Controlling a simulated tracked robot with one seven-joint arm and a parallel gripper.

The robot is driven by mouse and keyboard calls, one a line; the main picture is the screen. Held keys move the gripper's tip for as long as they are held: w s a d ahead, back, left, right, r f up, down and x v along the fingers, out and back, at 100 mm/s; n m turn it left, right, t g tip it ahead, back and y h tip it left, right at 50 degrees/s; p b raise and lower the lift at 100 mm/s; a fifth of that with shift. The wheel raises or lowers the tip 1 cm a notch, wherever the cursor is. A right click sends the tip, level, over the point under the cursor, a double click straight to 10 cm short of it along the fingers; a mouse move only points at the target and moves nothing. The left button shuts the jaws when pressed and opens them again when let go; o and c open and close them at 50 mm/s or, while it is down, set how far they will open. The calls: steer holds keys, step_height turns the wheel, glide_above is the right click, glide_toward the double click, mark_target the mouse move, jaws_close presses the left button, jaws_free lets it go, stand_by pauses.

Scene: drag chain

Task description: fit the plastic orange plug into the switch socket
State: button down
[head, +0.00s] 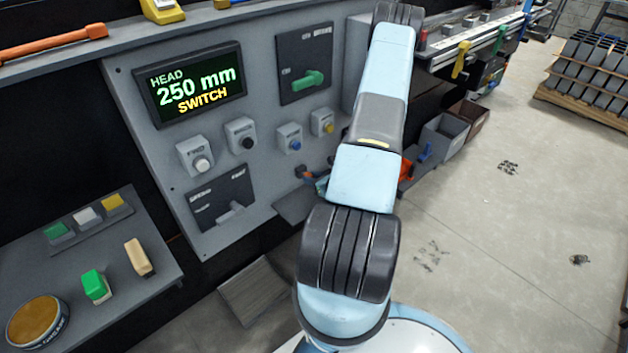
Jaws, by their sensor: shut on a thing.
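My gripper (317,182) shows only in part at the left of my arm, low in front of the grey control panel's right side. The arm hides most of it. A small orange piece (307,174), which looks like the orange plug, is at its tip, and the gripper is shut on it. The plug is beside the panel's lower right edge; whether it touches anything there cannot be told. The switch socket cannot be made out; the arm and gripper cover that area. The control panel (165,145) carries a display (190,84) reading "HEAD 250 mm SWITCH".
The panel has several knobs, a green rotary handle (309,80) and a lower lever plate (224,203). A side table (150,240) at left holds a green block (95,286), a tan block (138,257) and a round tin (37,321). Bins (440,137) stand right of the arm. The floor at right is mostly clear.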

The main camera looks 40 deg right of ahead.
steer(key=shift+w, duration=0.65)
steer(key=c, duration=0.8)
jaws_free()
steer(key=v, duration=1.3)
steer(key=shift+s+r, duration=0.1)
steer(key=shift+s, duration=0.3)
